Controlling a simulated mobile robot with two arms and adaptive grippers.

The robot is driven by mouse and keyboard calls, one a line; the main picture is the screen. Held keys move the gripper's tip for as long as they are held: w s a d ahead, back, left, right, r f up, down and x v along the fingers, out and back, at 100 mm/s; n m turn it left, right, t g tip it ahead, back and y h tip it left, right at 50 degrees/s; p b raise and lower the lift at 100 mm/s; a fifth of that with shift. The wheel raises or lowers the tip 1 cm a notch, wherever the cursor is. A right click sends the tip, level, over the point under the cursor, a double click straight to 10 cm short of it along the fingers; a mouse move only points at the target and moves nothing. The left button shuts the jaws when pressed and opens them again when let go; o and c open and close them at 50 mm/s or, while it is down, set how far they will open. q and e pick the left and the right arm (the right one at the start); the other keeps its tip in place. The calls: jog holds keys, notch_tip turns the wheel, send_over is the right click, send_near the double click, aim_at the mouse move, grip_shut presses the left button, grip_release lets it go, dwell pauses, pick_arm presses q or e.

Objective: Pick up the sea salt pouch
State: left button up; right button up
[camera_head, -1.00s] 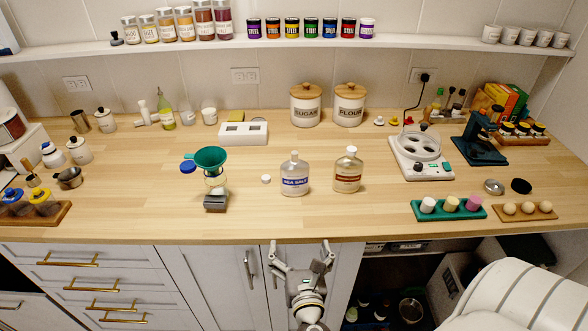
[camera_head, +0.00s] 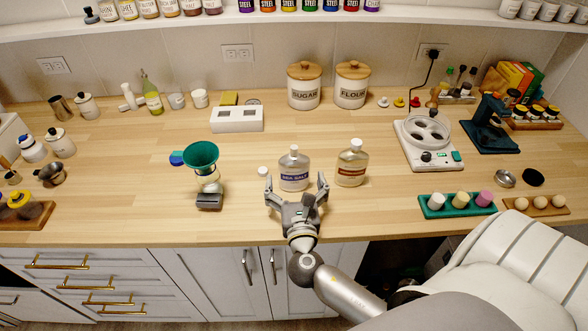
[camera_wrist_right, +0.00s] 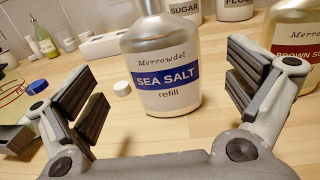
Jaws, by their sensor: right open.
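The sea salt pouch (camera_head: 294,169) stands upright on the wooden counter, a clear pouch with a silver-grey top and a blue label. In the right wrist view the pouch (camera_wrist_right: 163,75) reads "SEA SALT refill". My right gripper (camera_head: 297,188) is open, with one finger to each side in front of the pouch. In the wrist view the open fingers (camera_wrist_right: 165,88) frame it, with gaps on both sides and nothing held. My left gripper is not in view.
A similar brown-labelled pouch (camera_head: 352,164) stands close on the right. A small white cap (camera_head: 263,171) lies left of the sea salt. Sugar (camera_head: 304,86) and flour (camera_head: 352,85) canisters stand behind.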

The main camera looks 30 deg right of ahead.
aim_at(295, 172)
jog(key=x, duration=0.1)
jog(key=p+x, duration=0.1)
jog(key=x, duration=0.1)
jog(key=shift+w+d+r, duration=0.25)
jog(key=shift+w+r, duration=0.05)
jog(key=shift+w+d+f+p, duration=0.1)
jog(key=shift+w+d+p, duration=0.25)
jog(key=shift+w, duration=0.2)
jog(key=shift+f, duration=0.1)
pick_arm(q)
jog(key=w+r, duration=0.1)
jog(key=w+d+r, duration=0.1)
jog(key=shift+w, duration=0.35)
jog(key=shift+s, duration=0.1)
pick_arm(e)
jog(key=shift+c, duration=0.4)
jog(key=c, duration=0.5)
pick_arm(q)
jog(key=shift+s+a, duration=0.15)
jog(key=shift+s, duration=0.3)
pick_arm(e)
jog(key=c, duration=0.7)
